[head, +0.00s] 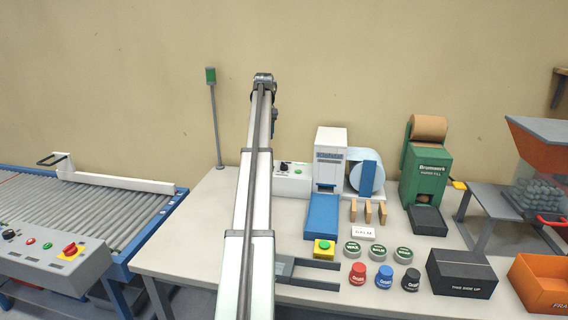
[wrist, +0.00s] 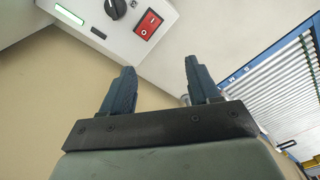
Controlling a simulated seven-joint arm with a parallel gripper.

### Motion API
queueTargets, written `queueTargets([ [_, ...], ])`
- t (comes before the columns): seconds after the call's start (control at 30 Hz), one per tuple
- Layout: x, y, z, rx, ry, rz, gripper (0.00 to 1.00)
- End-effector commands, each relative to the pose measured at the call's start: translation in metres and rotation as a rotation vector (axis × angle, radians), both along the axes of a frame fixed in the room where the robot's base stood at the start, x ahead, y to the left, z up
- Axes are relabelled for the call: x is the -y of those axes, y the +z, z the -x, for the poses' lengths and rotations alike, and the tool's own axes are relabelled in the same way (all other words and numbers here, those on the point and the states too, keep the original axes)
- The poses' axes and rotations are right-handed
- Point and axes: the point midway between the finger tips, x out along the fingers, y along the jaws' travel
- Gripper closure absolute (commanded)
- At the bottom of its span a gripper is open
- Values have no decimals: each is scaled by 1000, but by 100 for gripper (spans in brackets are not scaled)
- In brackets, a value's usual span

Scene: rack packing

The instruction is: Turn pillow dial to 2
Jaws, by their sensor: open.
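The pillow machine (head: 331,150) is a white tower with a blue chute and a blue film roll, standing on the table against the wall. Its white control box (head: 292,185) is at its left, partly behind my arm. A black dial (head: 284,167) sits on the box; a black dial (wrist: 115,8) also shows at the top edge of the wrist view, partly cut off. My gripper (wrist: 159,66) is open and empty, its fingertips apart from the dial. In the head view the gripper is largely hidden by my arm. The dial's setting is not readable.
A red rocker switch (wrist: 148,24) and a lit green display (wrist: 69,14) flank the dial. Pads, stamps and a black box (head: 461,273) stand on the table's front right. A green paper-fill machine (head: 428,170) stands further right. A roller conveyor (head: 80,215) is at left.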

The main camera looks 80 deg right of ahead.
Motion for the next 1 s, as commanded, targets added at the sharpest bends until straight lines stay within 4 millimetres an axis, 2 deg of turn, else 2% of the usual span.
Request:
queueTargets([
  [0.03, 5, 7, 24, -13, -27, -6, 39],
  [0.1, 7, 14, 47, -27, -53, -12, 39],
  [0.2, 9, 19, 70, -42, -79, -21, 39],
  [0.3, 9, 21, 81, -50, -91, -24, 39],
  [0.43, 8, 14, 83, -51, -94, -25, 39],
  [0.57, 8, -3, 83, -50, -94, -26, 39],
  [1.0, 8, -79, 82, -50, -93, -25, 39],
])
